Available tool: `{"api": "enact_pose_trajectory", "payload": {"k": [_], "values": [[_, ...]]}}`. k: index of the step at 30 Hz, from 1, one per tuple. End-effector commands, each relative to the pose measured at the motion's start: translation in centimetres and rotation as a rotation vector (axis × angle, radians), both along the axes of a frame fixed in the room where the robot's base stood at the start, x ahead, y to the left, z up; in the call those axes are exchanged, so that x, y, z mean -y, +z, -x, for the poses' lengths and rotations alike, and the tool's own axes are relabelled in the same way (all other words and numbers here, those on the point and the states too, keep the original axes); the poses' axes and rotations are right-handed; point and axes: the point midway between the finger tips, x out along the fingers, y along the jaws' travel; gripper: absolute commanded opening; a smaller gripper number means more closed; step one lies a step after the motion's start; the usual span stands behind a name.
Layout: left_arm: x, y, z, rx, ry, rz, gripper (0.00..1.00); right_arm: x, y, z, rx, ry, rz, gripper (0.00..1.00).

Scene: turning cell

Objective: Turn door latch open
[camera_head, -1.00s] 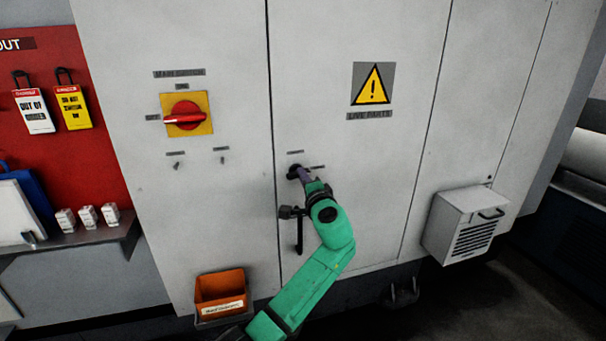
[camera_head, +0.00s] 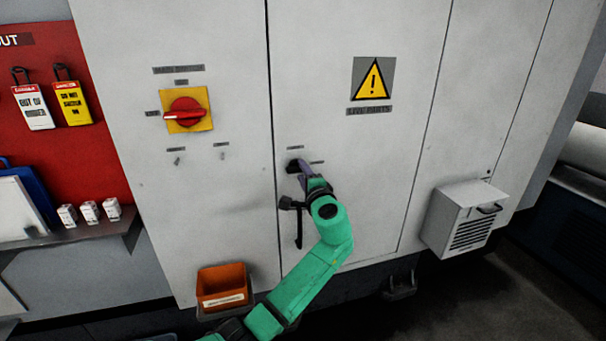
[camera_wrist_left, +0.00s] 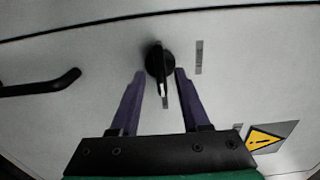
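The door latch (camera_head: 293,165) is a small black turn knob on the light grey cabinet door (camera_head: 350,200), just right of the vertical door seam. In the left wrist view the latch (camera_wrist_left: 160,62) is a round black knob with a grip bar bearing a white mark; the bar points down the picture, toward my gripper's base. My left gripper (camera_head: 300,171) is at the latch and partly covers it in the head view. In the left wrist view its two purple fingers (camera_wrist_left: 160,73) are open, one on either side of the latch, with visible gaps. My right gripper is not in view.
A black door handle (camera_head: 299,229) hangs below the latch. A red rotary switch (camera_head: 185,114) on a yellow plate is up and left. An orange bin (camera_head: 224,288) is at lower left, and a vented box (camera_head: 466,220) sticks out at right.

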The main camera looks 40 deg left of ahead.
Motion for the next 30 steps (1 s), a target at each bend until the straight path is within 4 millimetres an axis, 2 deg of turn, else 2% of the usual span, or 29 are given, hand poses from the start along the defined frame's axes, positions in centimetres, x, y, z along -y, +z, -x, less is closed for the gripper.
{"api": "enact_pose_trajectory", "payload": {"k": [8,13,17,24,30], "values": [[0.0,0.1,0.0,0.003,0.000,0.001,0.46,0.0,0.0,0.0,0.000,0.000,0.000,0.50],[1.3,-0.2,0.8,0.004,-0.001,0.001,0.46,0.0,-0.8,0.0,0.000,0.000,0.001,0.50],[3.8,-0.6,2.5,0.006,-0.004,0.003,0.46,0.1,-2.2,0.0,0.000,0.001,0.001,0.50],[9.5,-0.5,6.5,0.004,-0.003,0.004,0.46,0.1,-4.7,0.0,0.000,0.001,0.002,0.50],[11.8,-0.1,8.2,0.002,0.000,0.002,0.46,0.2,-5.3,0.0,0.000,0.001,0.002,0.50]]}}
